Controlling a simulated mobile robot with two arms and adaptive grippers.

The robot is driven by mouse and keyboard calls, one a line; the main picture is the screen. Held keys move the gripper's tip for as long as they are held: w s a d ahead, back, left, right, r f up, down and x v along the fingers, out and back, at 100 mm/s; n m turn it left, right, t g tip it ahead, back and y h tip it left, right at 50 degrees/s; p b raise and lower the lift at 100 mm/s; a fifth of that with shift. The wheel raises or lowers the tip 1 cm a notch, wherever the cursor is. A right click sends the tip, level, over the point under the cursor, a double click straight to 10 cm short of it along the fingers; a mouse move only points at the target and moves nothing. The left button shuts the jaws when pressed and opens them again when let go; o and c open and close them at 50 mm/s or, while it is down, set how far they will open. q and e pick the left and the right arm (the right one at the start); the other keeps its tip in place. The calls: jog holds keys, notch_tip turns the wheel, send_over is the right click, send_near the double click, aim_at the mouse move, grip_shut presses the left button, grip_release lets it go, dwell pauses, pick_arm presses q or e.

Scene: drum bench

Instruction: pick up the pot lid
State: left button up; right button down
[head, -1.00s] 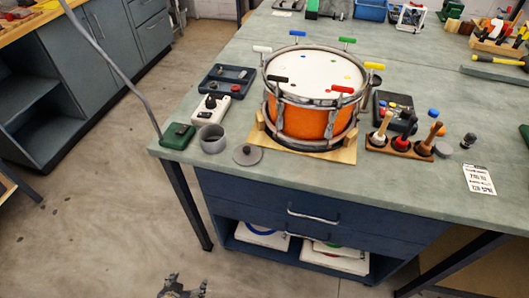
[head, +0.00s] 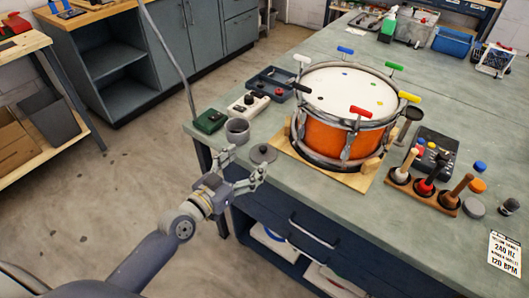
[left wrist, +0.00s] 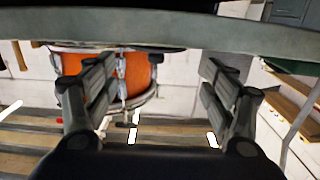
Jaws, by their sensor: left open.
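The pot lid (head: 263,154), a small grey disc with a knob, lies on the bench near its front left edge in the head view. The grey pot (head: 237,131) stands open behind it to the left. My left gripper (head: 243,166) is open and empty at the bench's front edge, just short of the lid and apart from it. Its two spread fingers also show in the left wrist view (left wrist: 155,95), with nothing between them. I cannot make out the lid in the left wrist view. My right gripper is not in view.
The orange drum (head: 335,137) stands on a wooden base right of the lid. A mallet stand (head: 424,190) is farther right. The bench edge crosses the top of the left wrist view (left wrist: 150,32).

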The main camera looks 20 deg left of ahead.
aim_at(261, 150)
pick_arm(q)
jog(key=x, duration=0.2)
jog(key=p+x, duration=0.1)
jog(key=x, duration=0.4)
jog(key=shift+w+d+r, duration=0.15)
jog(key=shift+d+r, duration=0.05)
jog(key=shift+d, duration=0.15)
jog(key=c, duration=0.7)
